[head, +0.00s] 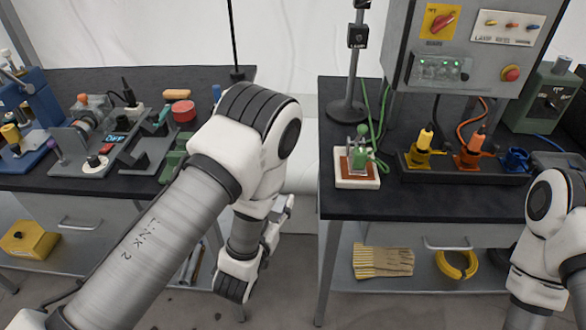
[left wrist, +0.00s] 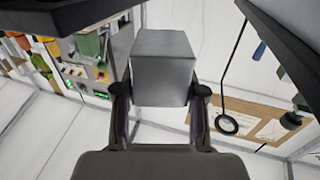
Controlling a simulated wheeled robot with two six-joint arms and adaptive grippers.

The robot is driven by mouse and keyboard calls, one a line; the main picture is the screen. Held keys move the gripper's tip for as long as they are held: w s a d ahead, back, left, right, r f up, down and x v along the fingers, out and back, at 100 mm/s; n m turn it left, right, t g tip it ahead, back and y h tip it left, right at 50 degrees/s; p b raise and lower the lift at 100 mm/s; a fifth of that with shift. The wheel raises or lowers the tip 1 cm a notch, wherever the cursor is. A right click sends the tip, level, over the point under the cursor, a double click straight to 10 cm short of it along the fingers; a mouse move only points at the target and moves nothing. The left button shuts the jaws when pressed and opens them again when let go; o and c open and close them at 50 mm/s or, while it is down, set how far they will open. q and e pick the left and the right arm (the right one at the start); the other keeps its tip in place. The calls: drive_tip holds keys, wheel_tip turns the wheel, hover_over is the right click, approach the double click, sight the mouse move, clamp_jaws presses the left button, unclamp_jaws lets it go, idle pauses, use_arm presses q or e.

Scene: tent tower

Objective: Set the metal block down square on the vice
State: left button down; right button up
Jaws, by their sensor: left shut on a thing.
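The metal block (left wrist: 163,68) is a plain grey cube in the left wrist view. My left gripper (left wrist: 160,95) is shut on it, with one finger at each side. In the head view the block cannot be made out, and my left arm's elbow and wrist fill the middle, over the gap between two benches. A green object (head: 174,163), possibly the vice, stands at the right of the left bench, partly hidden behind my left arm. The block is not seen touching it. My right arm shows at the right edge; its gripper is out of view.
The left bench (head: 70,184) is crowded with devices. The right bench (head: 440,200) carries a small green device (head: 359,152) on a pale base, yellow and orange tools (head: 424,148) and a control panel (head: 470,40). Its front strip is clear. Gloves (head: 383,261) lie on the shelf below.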

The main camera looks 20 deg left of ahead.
use_arm(q)
drive_tip(key=s+d+r+m+g+h, duration=0.45)
drive_tip(key=s+d+m+h, duration=0.3)
drive_tip(key=d+h, duration=0.35)
wheel_tip(320, 180, down, 5)
drive_tip(key=w+d+m+g+h, duration=0.2)
drive_tip(key=m+g+h, duration=0.3)
drive_tip(key=m+g, duration=0.4)
drive_tip(key=shift+w+g+h, duration=0.4)
drive_tip(key=shift+w+g, duration=0.05)
drive_tip(key=shift+g, duration=1.2)
